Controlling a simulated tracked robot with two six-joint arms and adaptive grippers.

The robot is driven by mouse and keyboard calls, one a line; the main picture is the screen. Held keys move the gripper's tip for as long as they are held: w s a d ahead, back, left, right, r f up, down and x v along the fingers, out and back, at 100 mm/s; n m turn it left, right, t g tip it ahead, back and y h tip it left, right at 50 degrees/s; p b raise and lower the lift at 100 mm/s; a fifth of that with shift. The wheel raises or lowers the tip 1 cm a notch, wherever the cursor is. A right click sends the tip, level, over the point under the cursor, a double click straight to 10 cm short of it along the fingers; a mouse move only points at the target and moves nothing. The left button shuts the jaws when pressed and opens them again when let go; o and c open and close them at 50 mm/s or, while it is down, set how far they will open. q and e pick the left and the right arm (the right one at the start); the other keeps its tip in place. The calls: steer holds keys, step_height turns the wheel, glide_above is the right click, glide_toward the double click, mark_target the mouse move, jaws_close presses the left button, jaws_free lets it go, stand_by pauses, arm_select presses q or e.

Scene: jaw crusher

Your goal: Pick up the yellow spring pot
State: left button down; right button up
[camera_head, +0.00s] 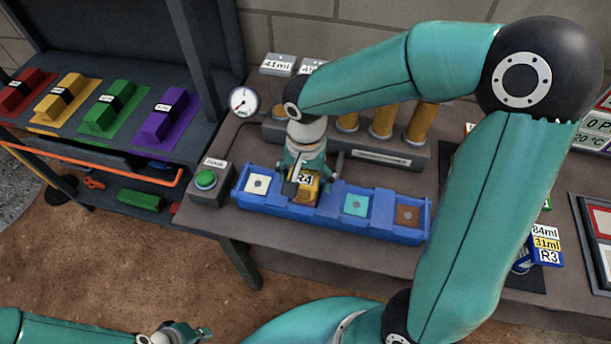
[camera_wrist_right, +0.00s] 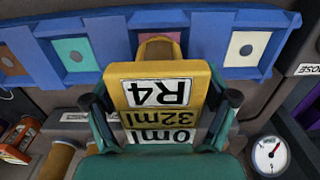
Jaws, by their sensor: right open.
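The yellow spring pot (camera_head: 306,186), labelled R4, is at the blue rack (camera_head: 273,206), in line with the second compartment from the left. In the right wrist view the yellow spring pot (camera_wrist_right: 160,70) fills the middle, its labels R4, 32ml and 0ml upside down. My right gripper (camera_head: 308,178) is over the pot from above. In the right wrist view the fingers of my right gripper (camera_wrist_right: 163,104) stand open on either side of the pot; contact cannot be told. My left gripper (camera_head: 185,333) is low at the left, far from the pot; its jaw opening is unclear.
The rack's other compartments show white, teal and brown pads. A green button box (camera_head: 205,182) stands left of the rack, a gauge (camera_head: 243,101) behind it. Orange cylinders (camera_head: 383,121) stand behind the rack. A blue R3 pot (camera_head: 546,247) is at the right. Coloured blocks sit on the left bench.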

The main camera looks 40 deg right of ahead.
steer(key=c, duration=1.5)
